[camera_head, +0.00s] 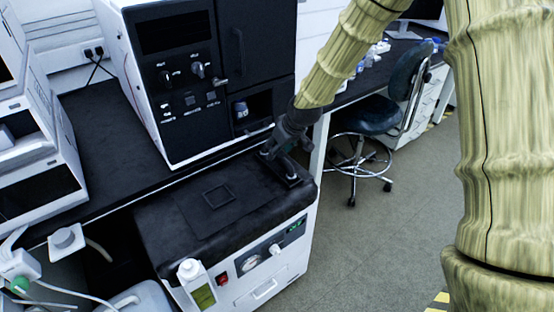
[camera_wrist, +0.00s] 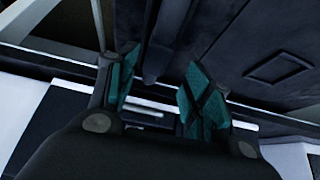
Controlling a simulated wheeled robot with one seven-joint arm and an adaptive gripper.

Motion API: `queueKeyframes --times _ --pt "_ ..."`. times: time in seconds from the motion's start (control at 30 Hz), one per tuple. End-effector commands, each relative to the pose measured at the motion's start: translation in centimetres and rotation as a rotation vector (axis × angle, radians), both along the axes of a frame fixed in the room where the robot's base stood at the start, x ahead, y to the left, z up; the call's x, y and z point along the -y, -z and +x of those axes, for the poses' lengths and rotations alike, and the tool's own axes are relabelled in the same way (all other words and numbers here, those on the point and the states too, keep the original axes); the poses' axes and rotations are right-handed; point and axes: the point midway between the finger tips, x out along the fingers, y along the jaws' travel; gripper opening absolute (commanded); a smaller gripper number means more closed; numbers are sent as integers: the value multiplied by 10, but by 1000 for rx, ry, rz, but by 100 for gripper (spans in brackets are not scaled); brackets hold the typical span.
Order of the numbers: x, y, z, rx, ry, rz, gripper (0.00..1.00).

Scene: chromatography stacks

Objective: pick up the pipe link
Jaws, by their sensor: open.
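My gripper (camera_head: 281,165) is low over the right end of a black-topped white machine. In the wrist view my gripper (camera_wrist: 161,66) has two teal-padded fingers, spread apart. A dark narrow bar (camera_wrist: 156,48) shows beyond and between the fingertips, closer to the left one. It may be the pipe link, but dark on dark I cannot be sure. I cannot tell whether it touches a finger. In the head view I cannot make out the pipe link apart from the dark fingers and the black top.
The black-topped machine (camera_head: 165,222) has a raised square outline (camera_head: 218,197) on top. A tall black-and-white instrument (camera_head: 150,110) stands close behind my gripper. A white bottle (camera_head: 196,282) is at the machine's front. A chair (camera_head: 372,115) stands to the right on open floor.

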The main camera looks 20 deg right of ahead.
Motion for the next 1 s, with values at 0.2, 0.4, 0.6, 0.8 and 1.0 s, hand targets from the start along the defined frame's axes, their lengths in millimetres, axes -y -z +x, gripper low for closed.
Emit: queueKeyframes --times 0.2,0.4,0.6,0.8,1.0 --pt "5 27 6 -2 1 -1 50" --pt "2 40 14 0 2 0 50" --pt "1 42 16 1 2 0 50" --pt "1 42 16 1 2 0 34" --pt "1 42 16 0 2 0 0"
